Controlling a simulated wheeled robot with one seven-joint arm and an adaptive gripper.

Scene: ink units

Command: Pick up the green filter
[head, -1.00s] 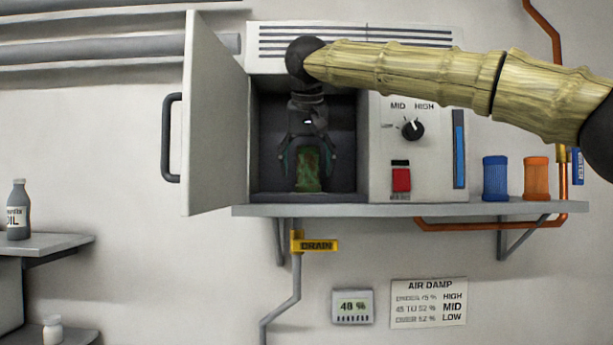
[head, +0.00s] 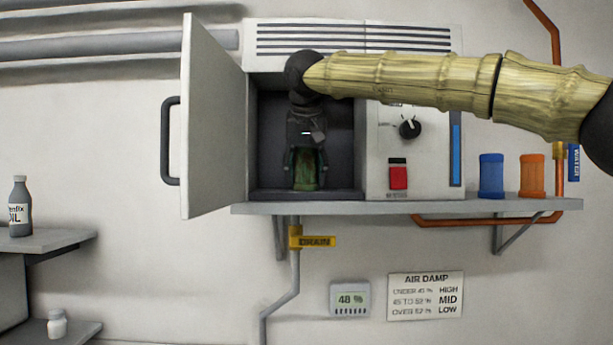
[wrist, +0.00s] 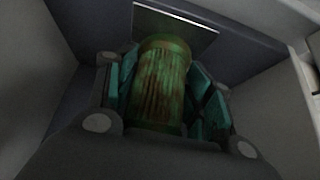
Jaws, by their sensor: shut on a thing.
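The green filter (head: 306,170) is a ribbed, brown-stained cylinder standing inside the open compartment (head: 341,130) of the wall unit. My gripper (head: 305,168) reaches down into the compartment from above and is shut on the filter, one finger on each side. In the wrist view the filter (wrist: 160,85) sits between the teal finger pads of my gripper (wrist: 165,95). The filter's underside is hidden in the head view's shadow, so I cannot tell whether it touches the compartment floor.
The compartment door (head: 212,120) stands open at the left. A dial (head: 410,128) and a red switch (head: 398,177) are to the right. A blue filter (head: 491,176) and an orange filter (head: 533,175) stand on the shelf (head: 400,207). A yellow drain handle (head: 315,242) is below.

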